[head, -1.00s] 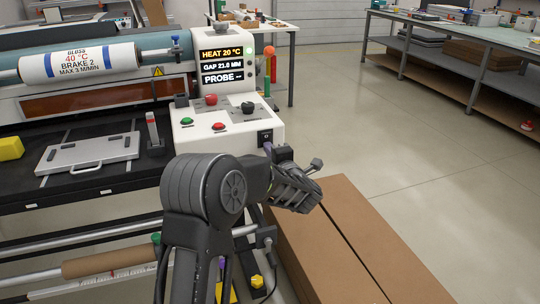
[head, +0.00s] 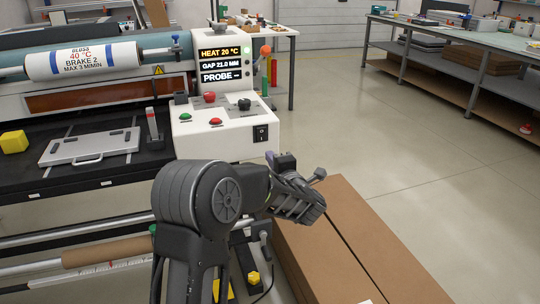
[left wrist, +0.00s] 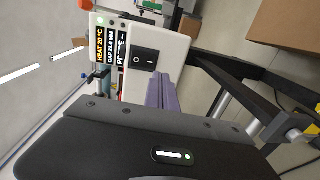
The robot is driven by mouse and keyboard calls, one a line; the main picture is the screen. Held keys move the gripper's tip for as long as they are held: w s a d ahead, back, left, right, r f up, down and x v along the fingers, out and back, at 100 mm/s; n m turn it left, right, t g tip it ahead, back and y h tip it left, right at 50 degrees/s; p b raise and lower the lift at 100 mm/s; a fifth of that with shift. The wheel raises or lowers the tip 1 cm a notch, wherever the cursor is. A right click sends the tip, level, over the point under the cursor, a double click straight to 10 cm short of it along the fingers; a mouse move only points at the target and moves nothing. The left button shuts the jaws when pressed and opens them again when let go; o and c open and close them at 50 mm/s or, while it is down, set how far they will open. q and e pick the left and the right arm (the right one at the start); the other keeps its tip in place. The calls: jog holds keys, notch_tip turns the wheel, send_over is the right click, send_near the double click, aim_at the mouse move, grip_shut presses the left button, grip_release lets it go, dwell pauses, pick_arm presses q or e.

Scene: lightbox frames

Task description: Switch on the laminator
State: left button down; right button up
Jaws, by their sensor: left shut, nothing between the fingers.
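The laminator's white control box (head: 225,137) stands at left centre, its display reading HEAT 20 °C, GAP 21.0 MM and PROBE with dashes. A black rocker switch (head: 261,133) sits on its front face, right side. The switch (left wrist: 144,62) also shows whole in the left wrist view, with a line mark and a round mark. My left gripper's body (head: 297,198) is below and right of the switch; its fingertips are hidden there. In the left wrist view the purple fingers (left wrist: 160,82) are shut and empty, close beside the switch. I cannot tell whether they touch the box.
Red (head: 210,97), green (head: 186,117) and black (head: 244,104) controls sit atop the box. A grey plate (head: 90,147) and yellow block (head: 13,142) lie on the black bed. Long cardboard boxes (head: 345,245) lie at lower right. Open floor extends right, towards a workbench (head: 455,40).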

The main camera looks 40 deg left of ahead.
pick_arm(q)
jog(key=v, duration=0.7)
jog(key=shift+f, duration=0.6)
jog(key=shift+d, duration=0.15)
